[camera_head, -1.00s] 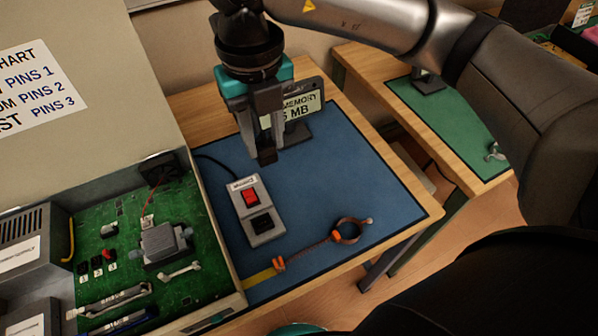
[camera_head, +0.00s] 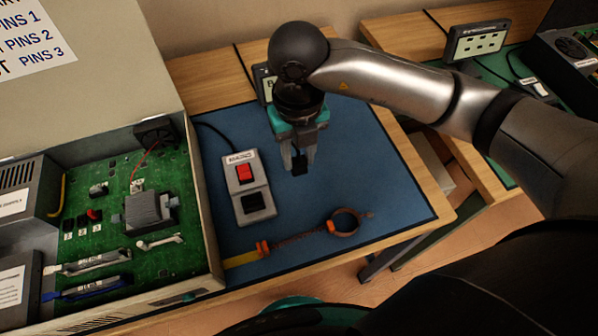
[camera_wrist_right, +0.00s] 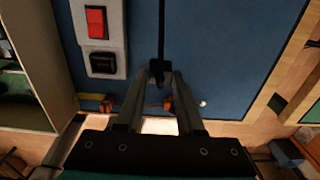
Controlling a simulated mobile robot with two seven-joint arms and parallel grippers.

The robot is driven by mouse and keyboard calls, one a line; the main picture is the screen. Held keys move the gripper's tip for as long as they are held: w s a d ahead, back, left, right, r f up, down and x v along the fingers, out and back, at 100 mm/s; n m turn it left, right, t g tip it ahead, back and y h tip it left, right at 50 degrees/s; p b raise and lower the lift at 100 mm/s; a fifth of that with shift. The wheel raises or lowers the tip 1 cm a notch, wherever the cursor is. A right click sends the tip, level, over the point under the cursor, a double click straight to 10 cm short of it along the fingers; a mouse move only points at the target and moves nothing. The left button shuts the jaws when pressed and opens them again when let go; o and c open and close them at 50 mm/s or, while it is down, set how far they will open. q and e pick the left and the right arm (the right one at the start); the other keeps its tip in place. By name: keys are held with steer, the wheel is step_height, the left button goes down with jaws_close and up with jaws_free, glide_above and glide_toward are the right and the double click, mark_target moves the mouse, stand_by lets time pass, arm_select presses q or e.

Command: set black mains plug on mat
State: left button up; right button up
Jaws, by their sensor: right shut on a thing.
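My right gripper (camera_head: 299,160) is shut on the black mains plug (camera_head: 300,168), pointing down over the blue mat (camera_head: 375,170). The plug is small and dark. In the right wrist view the plug (camera_wrist_right: 157,70) sits between the fingertips, with a black cord running up from it. The mat (camera_wrist_right: 215,50) lies behind it there. I cannot tell whether the plug touches the mat or hangs just above it. My left gripper is not in view.
A grey switch box (camera_head: 248,187) with a red rocker and black socket stands left of the plug. A brown strap with a ring (camera_head: 343,222) lies at the mat's front. An open computer case (camera_head: 205,215) borders the left. The mat's right side is clear.

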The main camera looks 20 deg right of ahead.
mark_target(299, 173)
step_height(299, 173, down, 2)
steer(key=shift+f, duration=0.1)
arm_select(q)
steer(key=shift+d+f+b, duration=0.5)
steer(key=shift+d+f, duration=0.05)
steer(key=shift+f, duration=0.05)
arm_select(e)
steer(key=shift+f, duration=1.85)
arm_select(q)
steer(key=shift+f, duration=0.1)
arm_select(e)
steer(key=shift+f, duration=0.2)
steer(key=o, duration=1)
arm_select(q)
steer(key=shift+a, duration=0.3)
arm_select(e)
steer(key=shift+r, duration=0.1)
